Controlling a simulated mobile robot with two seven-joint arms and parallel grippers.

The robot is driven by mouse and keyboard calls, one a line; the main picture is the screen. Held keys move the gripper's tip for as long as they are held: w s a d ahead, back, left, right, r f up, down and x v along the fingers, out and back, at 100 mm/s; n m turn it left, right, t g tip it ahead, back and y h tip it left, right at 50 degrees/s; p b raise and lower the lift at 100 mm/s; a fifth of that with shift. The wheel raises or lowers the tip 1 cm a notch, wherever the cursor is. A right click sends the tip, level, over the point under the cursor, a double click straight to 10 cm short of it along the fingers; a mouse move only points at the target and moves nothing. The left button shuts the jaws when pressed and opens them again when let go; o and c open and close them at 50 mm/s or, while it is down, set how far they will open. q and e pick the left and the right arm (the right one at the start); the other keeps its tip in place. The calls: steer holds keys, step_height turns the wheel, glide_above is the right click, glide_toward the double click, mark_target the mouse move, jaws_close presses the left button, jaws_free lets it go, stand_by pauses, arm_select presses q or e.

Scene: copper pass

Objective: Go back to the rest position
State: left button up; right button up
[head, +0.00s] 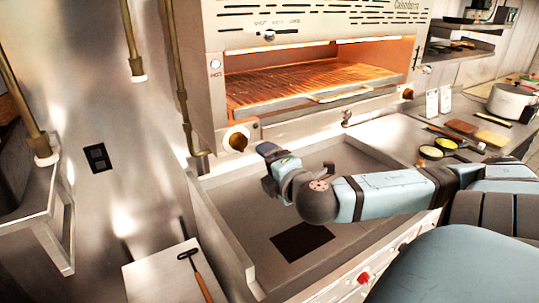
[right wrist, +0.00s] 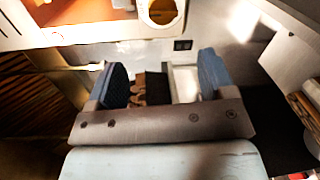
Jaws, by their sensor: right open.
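My right gripper (head: 267,158) reaches in from the right in the head view. It hangs above the recessed steel counter in front of the lit broiler (head: 320,80). In the right wrist view its two dark blue fingers (right wrist: 164,80) stand well apart. Nothing is clearly held between them. Some brown and white shapes show in the gap, and I cannot tell what they are. My left gripper is not in either view.
The broiler's grate and front handle (head: 340,96) lie just behind my right gripper. A wooden-handled tool (head: 203,285) lies on a pale board (head: 150,276) at lower left. A pot (head: 511,103), small bowls (head: 445,144) and white cards (head: 432,104) stand on the right counter.

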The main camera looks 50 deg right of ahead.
stand_by(0.3)
steer(key=s+a+f+m+g+y, duration=0.2)
steer(key=f+m, duration=0.1)
steer(key=f, duration=0.8)
steer(key=s+a+f+m+g+y, duration=0.1)
steer(key=a+f+m+g+y, duration=0.1)
steer(key=f, duration=1)
steer(key=s+a+f+m+y, duration=0.2)
steer(key=s+a+f+m, duration=0.2)
steer(key=a+f, duration=0.4)
steer(key=s+a+f+m+g+y, duration=0.1)
steer(key=s+a+f+m, duration=0.3)
steer(key=a+f, duration=0.4)
steer(key=a+y, duration=0.1)
steer(key=a, duration=0.2)
steer(key=shift+s+a+f+y, duration=0.25)
steer(key=shift+a+f+y, duration=0.05)
steer(key=shift+a+f, duration=0.1)
